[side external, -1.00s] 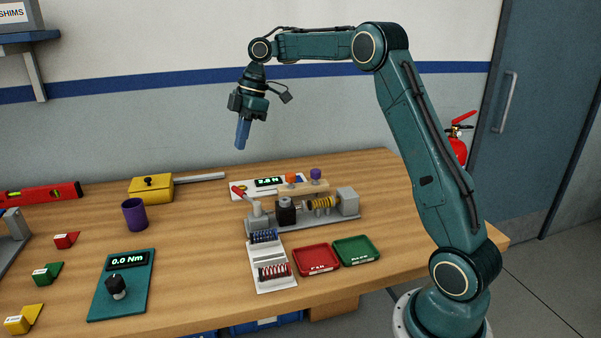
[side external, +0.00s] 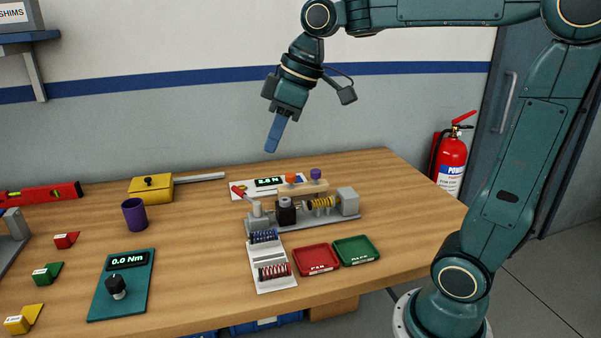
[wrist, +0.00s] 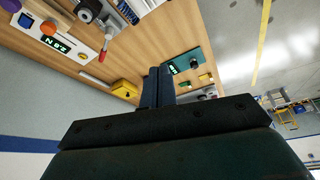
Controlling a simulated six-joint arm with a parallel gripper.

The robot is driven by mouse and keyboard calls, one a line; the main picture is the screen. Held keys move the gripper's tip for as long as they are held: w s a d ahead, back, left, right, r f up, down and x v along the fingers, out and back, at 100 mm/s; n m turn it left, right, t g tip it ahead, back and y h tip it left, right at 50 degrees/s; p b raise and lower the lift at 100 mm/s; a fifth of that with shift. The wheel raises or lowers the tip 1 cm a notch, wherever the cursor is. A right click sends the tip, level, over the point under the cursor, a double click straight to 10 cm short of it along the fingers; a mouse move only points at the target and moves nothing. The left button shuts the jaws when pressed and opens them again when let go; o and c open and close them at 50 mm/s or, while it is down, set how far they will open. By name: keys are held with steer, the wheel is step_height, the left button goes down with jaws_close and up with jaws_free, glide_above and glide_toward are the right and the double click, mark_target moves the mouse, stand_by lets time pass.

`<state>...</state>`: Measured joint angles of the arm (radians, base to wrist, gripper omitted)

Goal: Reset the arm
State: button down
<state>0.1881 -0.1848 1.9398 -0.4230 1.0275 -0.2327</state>
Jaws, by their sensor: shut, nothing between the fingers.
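My gripper (side external: 271,148) hangs in the air above the back of the wooden bench, its blue fingers pointing down and slightly left. The fingers are shut together with nothing between them. In the wrist view the two shut fingers (wrist: 157,72) show side by side with the bench beyond. The test rig (side external: 302,210), with a yellow spring on it, stands on the bench below and right of my gripper, clear of it. My arm reaches in from the right, its upper links raised high.
A spring tray (side external: 268,284), red tray (side external: 317,259) and green tray (side external: 356,250) lie in front of the rig. A purple cup (side external: 134,214), yellow box (side external: 150,189) and teal torque meter (side external: 133,291) stand left. A fire extinguisher (side external: 452,165) is by the door. Air around my gripper is clear.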

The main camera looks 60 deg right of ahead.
steer(key=s+f+m+h, duration=0.1)
steer(key=s+f+m, duration=0.1)
steer(key=s, duration=0.6)
steer(key=s+f+m+t, duration=0.1)
steer(key=s+f+m, duration=0.2)
steer(key=s, duration=0.5)
steer(key=shift+d+f+t+h, duration=0.3)
steer(key=shift+f+h, duration=0.1)
steer(key=shift+f, duration=0.5)
steer(key=shift+w, duration=0.1)
